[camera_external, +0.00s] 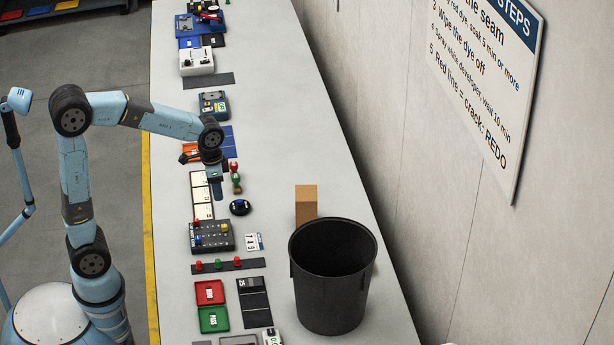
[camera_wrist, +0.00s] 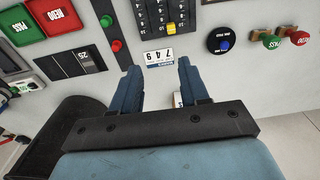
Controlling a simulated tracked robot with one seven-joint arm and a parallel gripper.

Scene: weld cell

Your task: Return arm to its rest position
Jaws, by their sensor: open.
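My gripper (camera_external: 217,188) is over the long white bench (camera_external: 290,130) in the outside view, pointing down, beside a red-topped and a green-topped stamp. My blue arm reaches across from the left. In the wrist view the two blue fingers of my gripper (camera_wrist: 158,80) stand apart. A white number card reading 7 4 9 (camera_wrist: 159,58) shows between and beyond the fingertips, with no finger seen gripping it. A small pale item (camera_wrist: 178,100) shows partly behind the right finger; I cannot tell what it is.
A tall black bin (camera_external: 331,300) and a cardboard-coloured block (camera_external: 306,203) stand on the bench's right side. A wall with a sign (camera_external: 485,80) bounds the right.

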